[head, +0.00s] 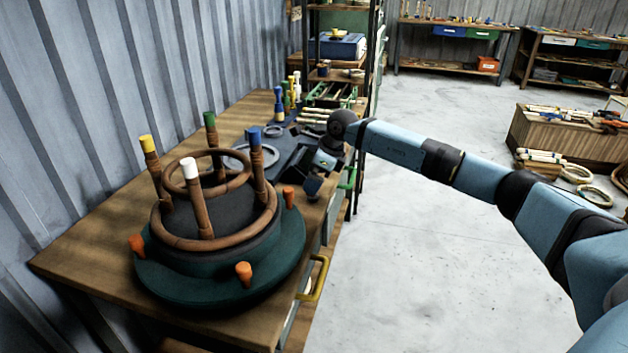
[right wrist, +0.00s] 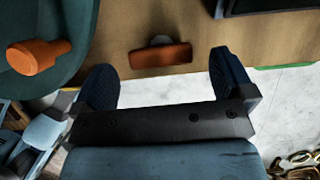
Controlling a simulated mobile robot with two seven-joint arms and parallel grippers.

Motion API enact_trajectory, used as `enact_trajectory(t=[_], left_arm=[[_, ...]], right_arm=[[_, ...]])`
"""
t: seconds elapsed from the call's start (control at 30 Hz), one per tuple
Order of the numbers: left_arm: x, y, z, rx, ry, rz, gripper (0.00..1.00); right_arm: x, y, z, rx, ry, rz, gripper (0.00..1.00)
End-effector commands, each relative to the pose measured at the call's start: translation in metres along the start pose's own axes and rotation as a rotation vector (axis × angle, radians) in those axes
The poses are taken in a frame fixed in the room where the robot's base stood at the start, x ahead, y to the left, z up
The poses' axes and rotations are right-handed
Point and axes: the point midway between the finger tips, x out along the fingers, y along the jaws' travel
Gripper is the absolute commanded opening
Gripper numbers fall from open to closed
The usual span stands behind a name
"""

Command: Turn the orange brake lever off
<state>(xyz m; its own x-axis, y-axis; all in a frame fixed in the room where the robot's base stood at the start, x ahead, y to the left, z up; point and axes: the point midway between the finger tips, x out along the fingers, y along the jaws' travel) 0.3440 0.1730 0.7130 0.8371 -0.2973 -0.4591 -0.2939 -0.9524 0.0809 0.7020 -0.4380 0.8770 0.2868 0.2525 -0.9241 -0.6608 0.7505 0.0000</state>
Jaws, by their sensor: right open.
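The orange brake lever (right wrist: 160,55) shows in the right wrist view as a short orange bar over a grey round mount on the wooden table. I cannot make it out in the head view. My right gripper (head: 312,178) is at the table's right edge, beside the dark green turntable (head: 180,290). In the right wrist view my right gripper (right wrist: 162,77) is open and empty, its fingers spread either side of the lever, which appears apart from both. My left gripper is not in view.
An orange peg (right wrist: 38,55) on the turntable is close to the left finger in the right wrist view. A rattan frame (head: 215,240) with coloured-capped posts stands on the turntable. A black box (head: 295,165) lies behind.

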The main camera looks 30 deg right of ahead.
Motion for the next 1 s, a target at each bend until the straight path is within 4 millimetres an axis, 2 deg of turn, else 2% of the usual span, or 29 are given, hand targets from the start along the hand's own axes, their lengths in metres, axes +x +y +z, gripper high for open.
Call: enact_trajectory(t=[0.03,0.3,0.5,0.7,1.0], left_arm=[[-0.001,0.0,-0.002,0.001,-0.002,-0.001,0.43],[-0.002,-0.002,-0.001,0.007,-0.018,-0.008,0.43],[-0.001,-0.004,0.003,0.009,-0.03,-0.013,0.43],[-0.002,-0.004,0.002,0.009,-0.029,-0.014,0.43],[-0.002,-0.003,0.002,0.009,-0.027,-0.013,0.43]], right_arm=[[-0.014,-0.001,0.001,-0.001,-0.002,-0.004,1.0],[-0.076,-0.001,0.001,0.0,-0.002,-0.003,1.0],[-0.106,0.0,0.0,0.0,-0.001,-0.001,1.0],[-0.117,0.0,0.0,0.0,0.0,0.0,1.0],[-0.118,0.0,0.0,0.0,0.0,0.0,1.0]])
